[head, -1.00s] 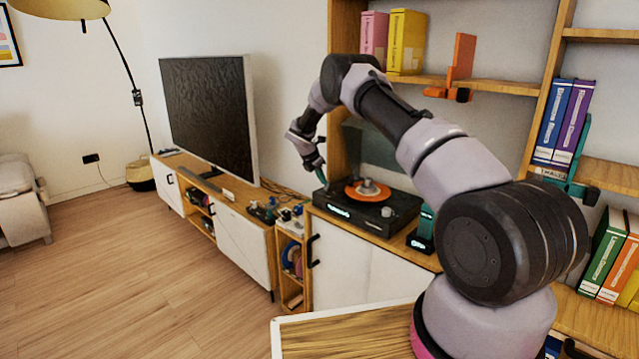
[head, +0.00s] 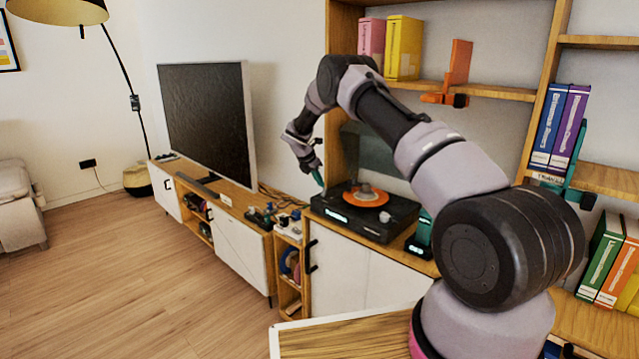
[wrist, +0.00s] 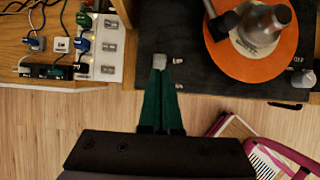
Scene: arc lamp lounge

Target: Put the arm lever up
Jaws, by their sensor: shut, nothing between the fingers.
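The record player (head: 385,228) is a black box with an orange record (head: 366,196) and a grey metal piece on top. In the wrist view, the black deck (wrist: 195,75) fills the top right, with the orange record (wrist: 262,68) on it. My gripper (wrist: 161,72) has green fingers closed together. Their tips are at a small pale knob or lever (wrist: 160,61) near the deck's front-left corner; I cannot tell whether they touch it. In the head view my gripper (head: 320,184) is at the player's left end. I cannot make out whether that small piece is the arm lever.
A power strip (wrist: 109,48) with plugs and cables lies left of the player. A television (head: 208,120) stands farther left on the low cabinet (head: 240,240). Shelves with binders (head: 404,48) rise behind. The wooden floor (head: 130,270) at left is clear.

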